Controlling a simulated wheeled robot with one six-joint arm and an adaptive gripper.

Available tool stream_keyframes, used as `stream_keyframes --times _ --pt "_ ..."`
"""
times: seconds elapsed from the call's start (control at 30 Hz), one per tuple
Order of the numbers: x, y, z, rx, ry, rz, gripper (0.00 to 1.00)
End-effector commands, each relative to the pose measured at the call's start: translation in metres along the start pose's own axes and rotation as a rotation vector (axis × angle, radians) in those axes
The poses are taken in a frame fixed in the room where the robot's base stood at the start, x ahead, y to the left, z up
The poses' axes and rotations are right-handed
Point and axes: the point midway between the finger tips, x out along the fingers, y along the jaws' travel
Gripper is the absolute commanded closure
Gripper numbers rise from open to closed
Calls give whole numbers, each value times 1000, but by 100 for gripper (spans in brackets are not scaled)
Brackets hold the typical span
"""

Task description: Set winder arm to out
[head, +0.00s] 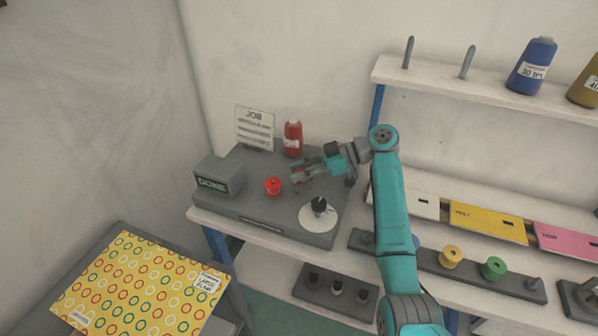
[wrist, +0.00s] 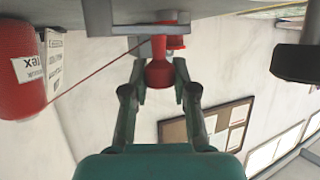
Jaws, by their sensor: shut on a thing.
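The winder machine (head: 250,212) is a grey box on the bench with a red bobbin (head: 273,187) on its top. The bobbin also shows in the wrist view (wrist: 176,42), behind a grey bracket. The winder arm's red knob (wrist: 158,74) sits between my fingertips, with the grey arm (wrist: 140,30) beside it. My gripper (head: 299,175) is shut on this knob; it also shows in the wrist view (wrist: 159,82). In the head view my gripper hides most of the knob and arm.
A red thread cone (head: 293,140) stands behind the machine, its thread running toward the bobbin. A DONE display (head: 213,184) is at the left and a white dial with a black knob (head: 319,212) at front right. A job card (head: 254,129) stands behind.

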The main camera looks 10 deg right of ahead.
Motion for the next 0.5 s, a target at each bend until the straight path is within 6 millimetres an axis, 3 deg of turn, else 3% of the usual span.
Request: stream_keyframes --times 0.13,0.17,0.23,0.5 --pt "0 -1 1 2 -1 -1 100" --pt "0 -1 1 2 -1 -1 66" --pt "0 -1 1 2 -1 -1 48" --pt "0 0 1 1 -1 0 47"
